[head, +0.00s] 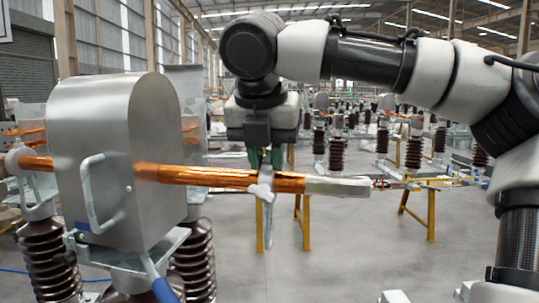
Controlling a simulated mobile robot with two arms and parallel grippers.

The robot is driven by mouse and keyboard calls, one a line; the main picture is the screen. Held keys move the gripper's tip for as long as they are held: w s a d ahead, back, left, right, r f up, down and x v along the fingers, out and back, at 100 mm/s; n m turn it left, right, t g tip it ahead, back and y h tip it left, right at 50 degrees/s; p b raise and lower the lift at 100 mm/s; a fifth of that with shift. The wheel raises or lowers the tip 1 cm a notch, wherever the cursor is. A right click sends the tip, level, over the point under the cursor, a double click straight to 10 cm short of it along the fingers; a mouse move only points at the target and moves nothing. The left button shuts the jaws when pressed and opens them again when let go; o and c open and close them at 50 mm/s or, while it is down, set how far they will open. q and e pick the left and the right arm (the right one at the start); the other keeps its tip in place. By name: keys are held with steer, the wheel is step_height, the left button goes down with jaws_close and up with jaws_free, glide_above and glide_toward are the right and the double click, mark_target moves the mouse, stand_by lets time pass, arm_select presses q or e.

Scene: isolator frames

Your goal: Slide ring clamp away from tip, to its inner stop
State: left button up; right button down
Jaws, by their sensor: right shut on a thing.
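A copper rod (205,176) runs out to the right from a rounded grey metal housing (120,150) and ends in a pale grey tip (338,187). The light grey ring clamp (261,193) sits around the rod, between the housing and the tip and nearer the tip. A flat grey tail hangs down below the clamp. My right gripper (265,160) comes down from above at the clamp and is shut on it. Its fingers partly hide the clamp's upper part. My left gripper is not in view. I cannot make out the inner stop.
The housing has a loop handle (100,192) on its front and stands above brown ribbed insulators (195,260). My right arm spans the upper right of the view. Yellow stands (431,215) with more insulators are behind. Grey floor (340,265) is open below the tip.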

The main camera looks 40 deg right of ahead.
steer(key=c, duration=1)
jaws_free()
steer(key=shift+w, duration=0.1)
steer(key=shift+o, duration=0.2)
steer(key=shift+r, duration=0.1)
steer(key=v, duration=1)
steer(key=shift+r+b, duration=0.3)
steer(key=shift+a, duration=0.1)
